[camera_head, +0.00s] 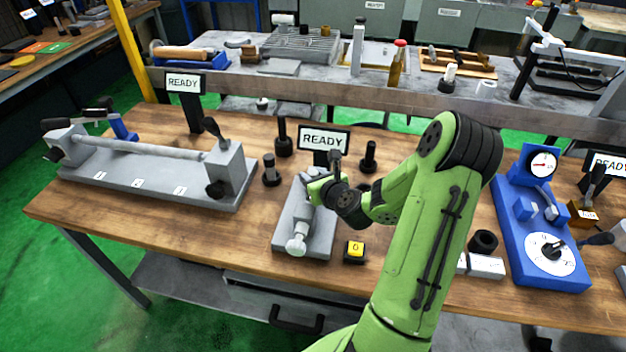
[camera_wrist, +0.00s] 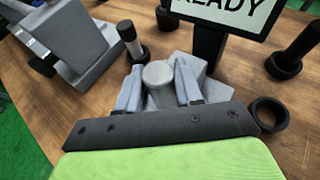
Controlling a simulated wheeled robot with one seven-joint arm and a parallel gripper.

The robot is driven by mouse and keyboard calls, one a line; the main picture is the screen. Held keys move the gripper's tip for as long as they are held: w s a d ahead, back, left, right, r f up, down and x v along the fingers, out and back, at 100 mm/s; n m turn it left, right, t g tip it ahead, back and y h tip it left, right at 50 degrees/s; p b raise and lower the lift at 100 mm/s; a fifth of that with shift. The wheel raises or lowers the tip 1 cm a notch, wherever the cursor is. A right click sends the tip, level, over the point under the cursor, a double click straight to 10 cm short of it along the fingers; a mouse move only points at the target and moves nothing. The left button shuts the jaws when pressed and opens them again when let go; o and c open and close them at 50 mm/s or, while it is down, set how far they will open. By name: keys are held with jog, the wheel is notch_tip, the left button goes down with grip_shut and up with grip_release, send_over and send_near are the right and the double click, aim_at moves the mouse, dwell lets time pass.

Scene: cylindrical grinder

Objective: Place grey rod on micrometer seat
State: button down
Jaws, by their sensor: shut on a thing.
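My gripper (camera_head: 318,188) is over the back part of a grey fixture (camera_head: 291,228) on the wooden bench, which looks like the micrometer with its seat. In the wrist view my gripper (camera_wrist: 158,82) is shut on the grey rod (camera_wrist: 158,72), whose round end shows between the two fingers. Grey blocks of the fixture (camera_wrist: 206,88) lie just beyond the fingers. The rod's lower part is hidden, and I cannot tell whether it touches the seat. In the head view the rod cannot be made out clearly.
A READY sign (camera_head: 324,140) stands close behind the fixture. Dark posts (camera_head: 271,170) stand on both sides of it. A small yellow-topped box (camera_head: 355,250) is at its front right. A long grey bench fixture (camera_head: 150,165) is on the left, a blue dial gauge (camera_head: 541,225) on the right.

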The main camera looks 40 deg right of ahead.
jog(key=shift+s+f+b, duration=0.15)
jog(key=shift+f+b, duration=0.25)
jog(key=shift+f, duration=0.2)
jog(key=c, duration=0.7)
grip_release()
jog(key=shift+s+a+f, duration=0.1)
jog(key=shift+a+f, duration=0.05)
jog(key=shift+a, duration=0.05)
jog(key=shift+c, duration=0.2)
jog(key=shift+d+r+p, duration=0.1)
jog(key=shift+r+p, duration=0.2)
jog(key=shift+r, duration=0.05)
jog(key=r+b+v, duration=0.1)
jog(key=b+v, duration=0.8)
jog(key=v, duration=0.2)
jog(key=shift+s+b, duration=0.2)
jog(key=shift+b, duration=0.1)
